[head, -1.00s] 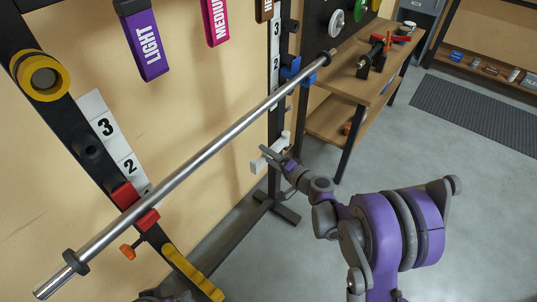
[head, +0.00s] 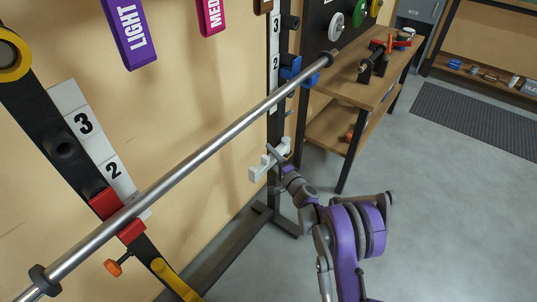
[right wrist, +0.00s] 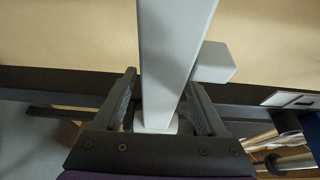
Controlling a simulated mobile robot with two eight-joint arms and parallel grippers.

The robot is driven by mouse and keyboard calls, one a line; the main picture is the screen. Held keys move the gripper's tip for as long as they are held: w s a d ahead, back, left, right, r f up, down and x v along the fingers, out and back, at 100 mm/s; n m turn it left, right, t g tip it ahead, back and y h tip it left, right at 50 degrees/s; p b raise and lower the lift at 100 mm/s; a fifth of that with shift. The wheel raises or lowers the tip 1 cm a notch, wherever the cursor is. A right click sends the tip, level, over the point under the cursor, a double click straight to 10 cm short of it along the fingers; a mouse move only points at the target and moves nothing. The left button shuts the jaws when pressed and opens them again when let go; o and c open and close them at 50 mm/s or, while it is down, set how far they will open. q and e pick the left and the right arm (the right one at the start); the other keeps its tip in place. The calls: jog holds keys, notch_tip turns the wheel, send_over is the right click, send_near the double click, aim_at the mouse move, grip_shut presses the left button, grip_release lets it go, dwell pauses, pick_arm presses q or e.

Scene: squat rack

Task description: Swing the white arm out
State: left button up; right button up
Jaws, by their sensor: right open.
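The white arm (head: 258,168) is on the far rack upright (head: 273,120), low down below the blue holder. In the right wrist view the white arm (right wrist: 172,45) runs lengthwise between my fingers, with a short white block at its side. My right gripper (head: 275,157) is at the white arm in the head view. In the right wrist view my right gripper (right wrist: 163,88) is open, with a finger on each side of the arm. Contact with the fingers is hard to tell. My left gripper is not in view.
A steel bar (head: 190,158) rests across red (head: 118,215) and blue (head: 291,72) holders. A yellow arm (head: 176,281) is on the near upright. A wooden bench (head: 350,85) stands behind the far upright. The floor to the right is open.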

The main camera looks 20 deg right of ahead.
jog(key=shift+x, duration=0.9)
grip_shut()
dwell(0.8)
